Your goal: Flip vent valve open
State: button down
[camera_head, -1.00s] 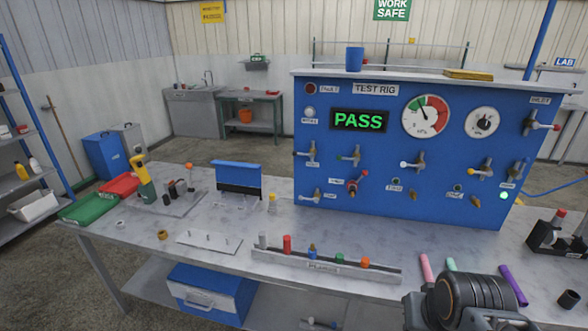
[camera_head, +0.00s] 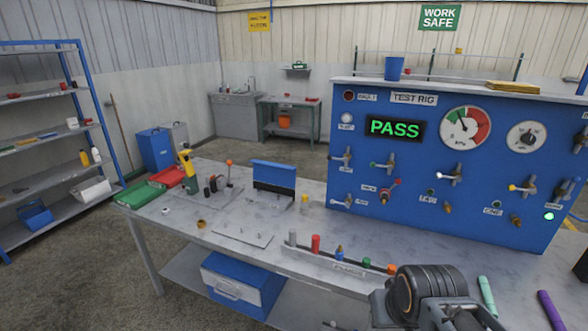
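The blue test rig panel (camera_head: 440,222) stands at the back right of the bench, with a green PASS display (camera_head: 396,128). Several small valves with lever handles sit on its face. One has a red handle (camera_head: 385,190); others have pale handles, such as one at the upper middle (camera_head: 451,174), and one has a yellow-tipped handle (camera_head: 523,188). Their labels are too small to read surely, so I cannot tell which is the vent valve. A dark, rounded link of my arm (camera_head: 432,292) shows at the bottom, in front of the bench. My gripper's fingers are not in view.
The grey bench (camera_head: 290,235) carries a rack of coloured fittings (camera_head: 335,262), a flat plate (camera_head: 243,235), green and red trays, and a green tube (camera_head: 487,294) and purple tube (camera_head: 551,310) near the front. A shelf stands left; floor is clear between.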

aim_at(330, 157)
jog(key=u, duration=0.1)
jog(key=i, duration=1)
jog(key=z, duration=0.05)
